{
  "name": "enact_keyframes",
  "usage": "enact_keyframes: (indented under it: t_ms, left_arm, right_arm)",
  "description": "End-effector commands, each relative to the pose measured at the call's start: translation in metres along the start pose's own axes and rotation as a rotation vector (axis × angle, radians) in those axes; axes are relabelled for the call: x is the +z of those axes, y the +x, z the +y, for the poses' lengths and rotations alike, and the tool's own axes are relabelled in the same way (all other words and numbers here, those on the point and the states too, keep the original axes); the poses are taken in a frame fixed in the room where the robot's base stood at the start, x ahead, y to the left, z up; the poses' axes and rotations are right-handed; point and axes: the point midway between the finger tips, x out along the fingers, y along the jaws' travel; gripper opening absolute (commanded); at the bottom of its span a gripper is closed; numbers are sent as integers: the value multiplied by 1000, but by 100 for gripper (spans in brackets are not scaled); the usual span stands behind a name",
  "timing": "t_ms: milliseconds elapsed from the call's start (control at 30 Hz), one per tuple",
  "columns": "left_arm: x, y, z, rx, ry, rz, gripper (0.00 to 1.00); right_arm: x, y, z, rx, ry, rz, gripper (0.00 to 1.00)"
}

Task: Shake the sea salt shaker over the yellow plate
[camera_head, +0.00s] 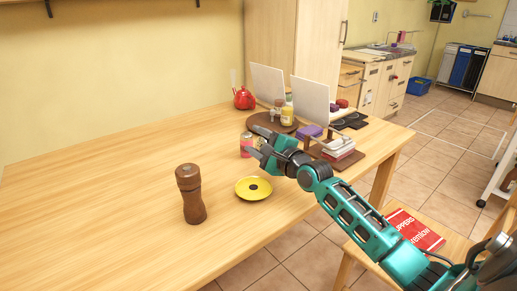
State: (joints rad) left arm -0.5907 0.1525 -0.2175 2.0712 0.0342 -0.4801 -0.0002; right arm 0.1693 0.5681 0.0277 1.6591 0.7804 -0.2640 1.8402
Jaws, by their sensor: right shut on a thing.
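The yellow plate (253,196) lies on the wooden table near its front edge, with a dark round spot at its middle. My right gripper (254,141) is above and behind the plate in the picture. It is shut on a small pinkish-red container (245,144), which I take for the sea salt shaker; its label is too small to read. The container looks upright, and its right side is partly hidden by the fingers. I cannot tell how far it is above the table. My left gripper is not in view.
A brown wooden mill (190,197) stands left of the plate. Behind are a red teapot (244,98), a round brown tray (258,124) with jars, white panels (310,100) and stacked items (338,150). The left table is clear. A chair with a red book (415,229) is at right.

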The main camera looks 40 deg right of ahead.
Motion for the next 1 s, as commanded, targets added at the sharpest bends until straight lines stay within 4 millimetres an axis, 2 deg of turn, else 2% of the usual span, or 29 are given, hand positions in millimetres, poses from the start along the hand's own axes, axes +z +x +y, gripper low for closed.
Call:
enact_keyframes:
  t_ms: [33,100,167,700,833,1000]
  left_arm:
    - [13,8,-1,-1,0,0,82]
    - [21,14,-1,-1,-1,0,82]
    - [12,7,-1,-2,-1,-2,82]
    - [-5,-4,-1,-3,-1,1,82]
    - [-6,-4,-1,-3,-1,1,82]
    - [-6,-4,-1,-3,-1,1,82]
  right_arm:
    - [-4,0,7,-3,-58,-2,13]
    - [-5,0,11,-3,-130,-2,13]
    - [-1,0,8,0,-237,0,13]
    - [-1,0,48,0,-1260,-1,13]
    - [-1,0,54,-1,-1413,0,13]
    - [-2,0,58,-2,-1508,0,13]
